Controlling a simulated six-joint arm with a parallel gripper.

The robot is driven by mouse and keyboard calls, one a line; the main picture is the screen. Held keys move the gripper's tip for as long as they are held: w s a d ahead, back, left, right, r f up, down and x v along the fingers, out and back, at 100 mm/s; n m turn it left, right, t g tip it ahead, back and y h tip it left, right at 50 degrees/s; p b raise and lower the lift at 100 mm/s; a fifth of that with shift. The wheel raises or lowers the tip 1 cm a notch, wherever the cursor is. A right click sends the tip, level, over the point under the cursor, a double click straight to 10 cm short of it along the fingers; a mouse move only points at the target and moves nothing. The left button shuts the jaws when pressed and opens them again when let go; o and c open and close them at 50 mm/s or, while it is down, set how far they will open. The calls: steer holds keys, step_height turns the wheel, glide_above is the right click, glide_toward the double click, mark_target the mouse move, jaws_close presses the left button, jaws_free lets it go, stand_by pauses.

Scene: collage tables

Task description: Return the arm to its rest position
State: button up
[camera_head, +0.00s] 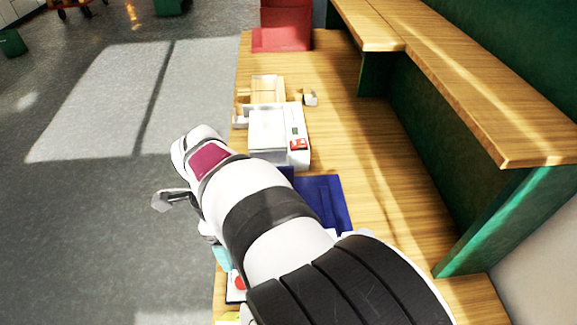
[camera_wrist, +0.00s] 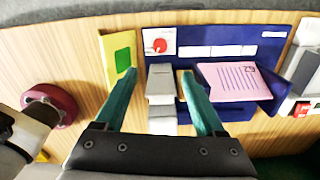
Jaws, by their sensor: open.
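My arm reaches over the wooden table (camera_head: 345,115) in the head view, with its white and black links bent down toward the near left side. My gripper (camera_wrist: 158,74) shows in the wrist view with two teal fingers spread apart and nothing clamped between them. A grey block (camera_wrist: 160,85) appears in the gap between the fingers, below a white plate with a red button (camera_wrist: 159,46). I cannot tell whether the fingers touch anything. In the head view the gripper is mostly hidden by the arm; a teal finger part (camera_head: 221,258) shows at the table's left edge.
A blue panel (camera_wrist: 225,30) with a pink lined sheet (camera_wrist: 232,82) lies right of the fingers, a yellow card with a green square (camera_wrist: 122,60) left. A white device (camera_head: 275,135), wooden tray (camera_head: 267,86) and red box (camera_head: 283,25) stand farther back. A raised shelf (camera_head: 470,85) borders the right.

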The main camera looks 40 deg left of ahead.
steer(key=shift+n+y, duration=0.4)
steer(key=shift+y, duration=0.3)
steer(key=w+d+r, duration=0.1)
steer(key=w+d, duration=0.1)
steer(key=w+d+r, duration=0.3)
steer(key=w+d, duration=0.1)
steer(key=shift+w+r, duration=0.15)
steer(key=shift+r, duration=0.2)
steer(key=shift+n+t+y, duration=0.4)
steer(key=shift+n+t, duration=0.1)
steer(key=w+d+r, duration=0.1)
steer(key=d, duration=0.1)
steer(key=w+d+r, duration=0.2)
steer(key=d, duration=0.1)
steer(key=shift+w+d, duration=0.2)
steer(key=shift+d, duration=0.15)
steer(key=d+r+n+t, duration=0.2)
steer(key=d+t, duration=0.1)
steer(key=d, duration=0.9)
steer(key=d+r+n+t, duration=0.2)
steer(key=d+r+t, duration=0.1)
steer(key=d, duration=0.8)
steer(key=s+d+f+g, duration=0.1)
steer(key=s+f+g, duration=0.6)
steer(key=s, duration=0.4)
steer(key=shift+d+f+m, duration=0.15)
steer(key=shift+f+m, duration=0.25)
steer(key=shift+f, duration=0.4)
